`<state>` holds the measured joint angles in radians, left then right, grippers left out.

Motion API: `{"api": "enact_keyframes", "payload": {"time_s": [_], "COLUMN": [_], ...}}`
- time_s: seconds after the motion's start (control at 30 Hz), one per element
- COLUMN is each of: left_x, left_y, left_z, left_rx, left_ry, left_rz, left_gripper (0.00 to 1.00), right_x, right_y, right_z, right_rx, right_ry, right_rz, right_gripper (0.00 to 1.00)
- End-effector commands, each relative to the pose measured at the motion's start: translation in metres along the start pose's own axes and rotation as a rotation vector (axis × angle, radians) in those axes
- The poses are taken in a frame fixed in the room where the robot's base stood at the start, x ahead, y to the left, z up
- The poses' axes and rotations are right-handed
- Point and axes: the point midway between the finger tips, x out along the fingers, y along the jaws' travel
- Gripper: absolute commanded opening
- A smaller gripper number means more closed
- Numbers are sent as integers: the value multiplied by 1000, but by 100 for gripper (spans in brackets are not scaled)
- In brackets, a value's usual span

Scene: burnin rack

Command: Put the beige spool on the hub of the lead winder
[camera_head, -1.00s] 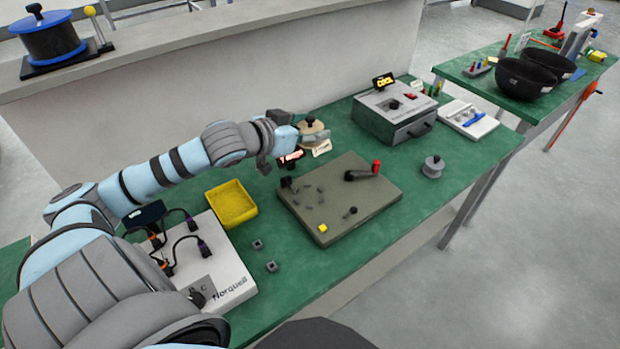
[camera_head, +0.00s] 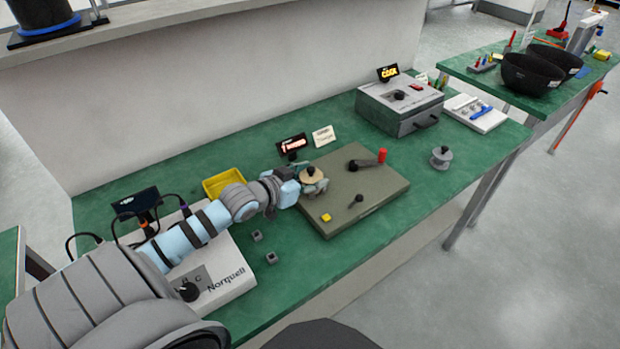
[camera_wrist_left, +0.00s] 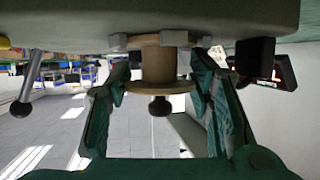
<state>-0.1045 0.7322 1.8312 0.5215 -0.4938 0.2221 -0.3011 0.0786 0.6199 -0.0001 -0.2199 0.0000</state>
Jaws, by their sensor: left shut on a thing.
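The beige spool (camera_head: 311,174), with a black knob on its end, is over the left part of the olive lead winder (camera_head: 372,190). My left gripper (camera_head: 313,184) is shut on it. In the left wrist view, which looks upside down, the fingers (camera_wrist_left: 160,78) flank the spool's core (camera_wrist_left: 158,65). The flange nearer the winder's plate (camera_wrist_left: 200,14) lies close to it, among small grey blocks (camera_wrist_left: 118,41). The spool hides the hub, and I cannot tell whether the flange touches the plate. My right gripper is out of view.
The winder carries a red-handled crank (camera_head: 382,156), a black-knobbed lever (camera_head: 357,200) and a yellow button (camera_head: 326,217). A lit display (camera_head: 292,144) stands behind. A yellow tray (camera_head: 222,184) and a Norquell box (camera_head: 232,285) are left; a grey spool (camera_head: 441,157) is right.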

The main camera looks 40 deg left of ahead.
Motion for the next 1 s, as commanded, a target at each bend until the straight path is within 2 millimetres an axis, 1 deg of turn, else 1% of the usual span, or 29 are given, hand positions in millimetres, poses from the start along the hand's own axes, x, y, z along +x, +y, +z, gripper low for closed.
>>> {"api": "enact_keyframes", "payload": {"time_s": [0.03, 0.07, 0.1, 0.17, 0.5, 0.57, 0.67, 0.77, 0.9, 1.0], "left_x": [1, 0, 0, 0, -1, -5, -19, -42, -80, -101], "left_y": [0, 0, 0, 0, 0, 0, -1, 0, 0, 0], "left_z": [1, 1, 1, 0, -2, -2, -3, -7, -13, -14], "left_rx": [0, 0, 0, 0, 0, 2, 4, 5, 1, -2], "left_ry": [0, 0, 0, 0, 1, 0, -4, -6, -4, -3], "left_rz": [0, 0, 0, 0, 0, -2, -4, -1, -3, -1], "left_gripper": [20, 52, 58, 67, 67, 67, 67, 67, 67, 67], "right_x": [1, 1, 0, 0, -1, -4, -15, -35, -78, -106], "right_y": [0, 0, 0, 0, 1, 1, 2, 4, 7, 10], "right_z": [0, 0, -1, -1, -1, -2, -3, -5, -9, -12], "right_rx": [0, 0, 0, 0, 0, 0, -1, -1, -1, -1], "right_ry": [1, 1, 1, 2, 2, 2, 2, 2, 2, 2], "right_rz": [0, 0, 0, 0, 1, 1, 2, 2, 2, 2], "right_gripper": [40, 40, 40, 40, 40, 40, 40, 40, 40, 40]}}
